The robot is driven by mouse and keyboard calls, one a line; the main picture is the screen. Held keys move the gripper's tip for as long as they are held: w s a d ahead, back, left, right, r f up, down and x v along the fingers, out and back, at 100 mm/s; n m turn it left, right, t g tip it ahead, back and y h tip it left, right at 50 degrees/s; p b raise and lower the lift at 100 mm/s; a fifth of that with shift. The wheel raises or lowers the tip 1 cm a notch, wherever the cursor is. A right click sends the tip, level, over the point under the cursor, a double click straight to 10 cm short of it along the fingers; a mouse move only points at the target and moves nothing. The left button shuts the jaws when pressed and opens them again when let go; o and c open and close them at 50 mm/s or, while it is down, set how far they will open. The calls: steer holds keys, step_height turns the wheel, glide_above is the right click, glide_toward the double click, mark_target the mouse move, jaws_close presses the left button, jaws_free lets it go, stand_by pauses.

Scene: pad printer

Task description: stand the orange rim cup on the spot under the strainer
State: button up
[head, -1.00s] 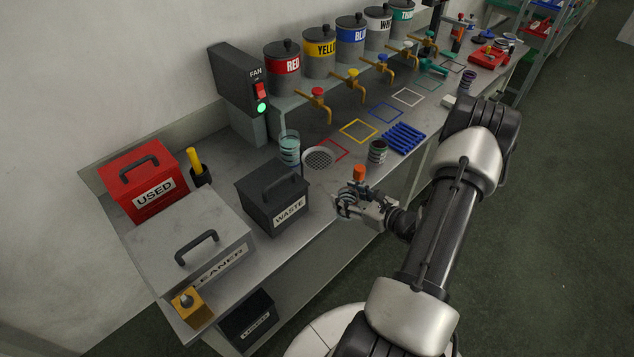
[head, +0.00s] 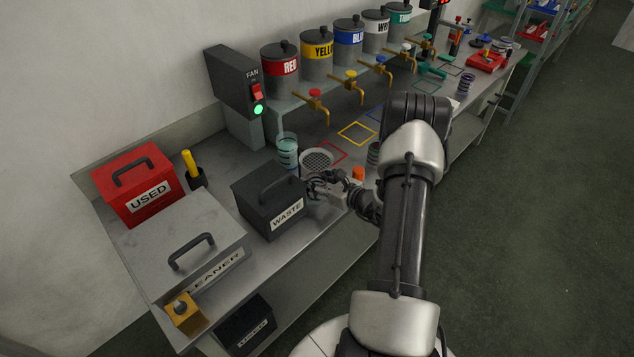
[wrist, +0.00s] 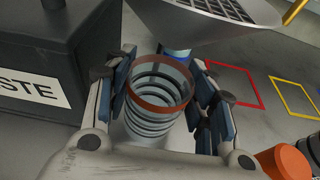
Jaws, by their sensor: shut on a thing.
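The orange rim cup (wrist: 158,98) is clear and ribbed with an orange band at its mouth. In the wrist view it stands mouth up between the two fingers of my gripper (wrist: 163,95), which is shut on it. In the head view my gripper (head: 322,186) is just right of the waste box, in front of the strainer, and the cup is hard to make out there. The strainer (head: 317,158) is a round mesh dish; in the wrist view its mesh (wrist: 215,8) is beyond the cup at the top. The spot under it is hidden.
The black waste box (head: 262,212) stands close on the left. An orange-topped object (head: 358,173) and a dark cup (head: 374,152) are on the right. Red (wrist: 235,85) and yellow (wrist: 295,97) outlines mark the bench.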

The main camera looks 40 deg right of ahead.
steer(key=shift+f, duration=0.1)
steer(key=o, duration=0.7)
steer(key=shift+f, duration=0.1)
steer(key=o, duration=0.5)
steer(key=shift+c, duration=0.2)
steer(key=shift+s+r, duration=0.2)
steer(key=shift+r, duration=0.15)
steer(key=p+v, duration=0.2)
steer(key=v, duration=0.9)
steer(key=shift+s, duration=0.3)
